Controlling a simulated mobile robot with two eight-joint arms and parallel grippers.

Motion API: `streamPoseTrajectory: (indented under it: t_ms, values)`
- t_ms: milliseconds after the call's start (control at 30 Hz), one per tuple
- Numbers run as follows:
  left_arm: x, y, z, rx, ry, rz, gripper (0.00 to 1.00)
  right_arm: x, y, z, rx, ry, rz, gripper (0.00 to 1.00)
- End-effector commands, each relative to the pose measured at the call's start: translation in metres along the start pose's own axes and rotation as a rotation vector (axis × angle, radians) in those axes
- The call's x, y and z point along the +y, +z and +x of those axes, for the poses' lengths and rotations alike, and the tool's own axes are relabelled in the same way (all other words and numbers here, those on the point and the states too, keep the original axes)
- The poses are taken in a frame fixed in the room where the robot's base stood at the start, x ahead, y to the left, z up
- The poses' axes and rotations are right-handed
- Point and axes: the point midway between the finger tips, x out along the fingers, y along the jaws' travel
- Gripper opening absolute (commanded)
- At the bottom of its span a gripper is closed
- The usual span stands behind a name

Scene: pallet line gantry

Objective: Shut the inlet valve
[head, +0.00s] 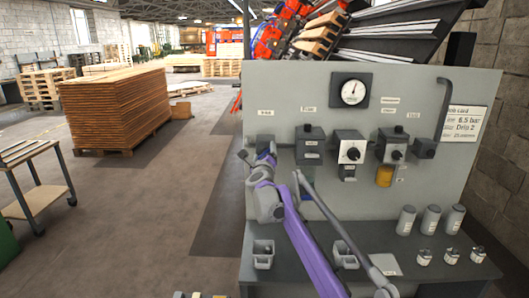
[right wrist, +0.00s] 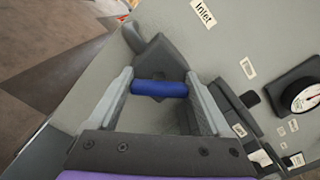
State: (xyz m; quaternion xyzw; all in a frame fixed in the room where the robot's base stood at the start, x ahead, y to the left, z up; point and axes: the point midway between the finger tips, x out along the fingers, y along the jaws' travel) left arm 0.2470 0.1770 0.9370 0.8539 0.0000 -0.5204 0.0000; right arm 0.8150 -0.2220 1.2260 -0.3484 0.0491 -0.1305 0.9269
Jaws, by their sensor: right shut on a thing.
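The inlet valve shows in the right wrist view as a dark grey body (right wrist: 158,58) on the panel with a blue handle (right wrist: 160,89). The "Inlet" label (right wrist: 203,13) is just above it. My right gripper (head: 264,158) is at the left end of the panel in the head view and hides most of the valve there. In the right wrist view its two grey fingers stand on either side of the blue handle, one at each end, shut on it. The handle lies crosswise between the fingers. My left gripper is not in view.
The grey panel (head: 300,82) carries a gauge (head: 353,92), a regulator with a dial (head: 349,152) and a unit with an amber bowl (head: 384,176). Open floor lies left of the bench.

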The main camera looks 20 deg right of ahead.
Motion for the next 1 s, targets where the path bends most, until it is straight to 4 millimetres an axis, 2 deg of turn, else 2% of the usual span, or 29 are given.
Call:
streamPoseTrajectory:
  t_ms: [600, 1000]
  values:
    - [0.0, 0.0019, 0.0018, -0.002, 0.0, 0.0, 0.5, 0.0026, -0.0011, 0.0001, 0.0, -0.001, -0.573, 0.27]
    - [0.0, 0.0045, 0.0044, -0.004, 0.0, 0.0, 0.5, 0.0031, -0.0016, 0.0001, 0.001, -0.001, -0.808, 0.27]
